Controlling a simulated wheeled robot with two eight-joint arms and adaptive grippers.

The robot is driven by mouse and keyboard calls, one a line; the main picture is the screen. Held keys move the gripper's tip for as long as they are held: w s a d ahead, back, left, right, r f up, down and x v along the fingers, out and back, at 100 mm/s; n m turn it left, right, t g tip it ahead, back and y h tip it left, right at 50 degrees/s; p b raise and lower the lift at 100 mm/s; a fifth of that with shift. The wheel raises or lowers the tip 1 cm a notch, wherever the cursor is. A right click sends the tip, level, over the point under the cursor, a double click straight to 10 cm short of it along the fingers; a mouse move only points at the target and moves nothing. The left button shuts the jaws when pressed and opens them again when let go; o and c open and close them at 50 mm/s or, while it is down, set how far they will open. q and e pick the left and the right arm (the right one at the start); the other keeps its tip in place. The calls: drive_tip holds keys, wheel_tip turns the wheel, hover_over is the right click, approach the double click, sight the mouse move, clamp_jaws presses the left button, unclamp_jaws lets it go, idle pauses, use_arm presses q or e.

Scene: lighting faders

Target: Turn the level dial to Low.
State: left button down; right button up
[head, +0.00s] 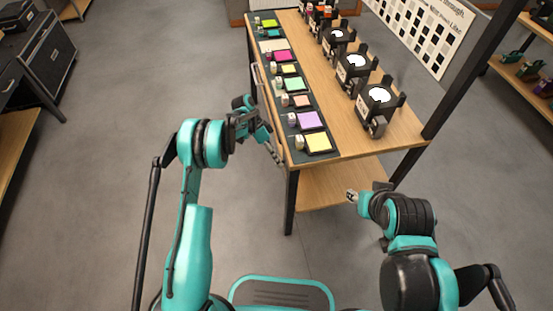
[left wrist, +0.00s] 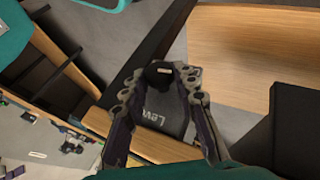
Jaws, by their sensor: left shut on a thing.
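The level dial (left wrist: 160,73) is a black knob with a pale mark, seen in the left wrist view. It sits on a dark plate (left wrist: 165,115) with partly visible lettering that starts "Lev". My left gripper (head: 266,134) is at the left edge of the table in the head view. In the left wrist view its two jointed fingers close around the dial from both sides. The head view does not show the dial clearly, and I cannot read its setting or a Low mark. My right gripper (head: 353,196) is below the table's front edge, away from the dial; its fingers are too small to judge.
The wooden table (head: 360,147) carries a dark strip with several coloured squares (head: 318,142) and small knobs along its left side. Several black lamp-like units (head: 378,97) stand to the right. A dark post rises at the table's right corner.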

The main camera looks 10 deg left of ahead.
use_arm(q)
drive_tip(key=shift+w+f+g, duration=0.1)
drive_tip(key=shift+g, duration=0.4)
drive_tip(key=c, duration=1.2)
unclamp_jaws()
drive_tip(key=v, duration=0.7)
drive_tip(key=shift+w+a, duration=0.15)
drive_tip(key=shift+a, duration=0.05)
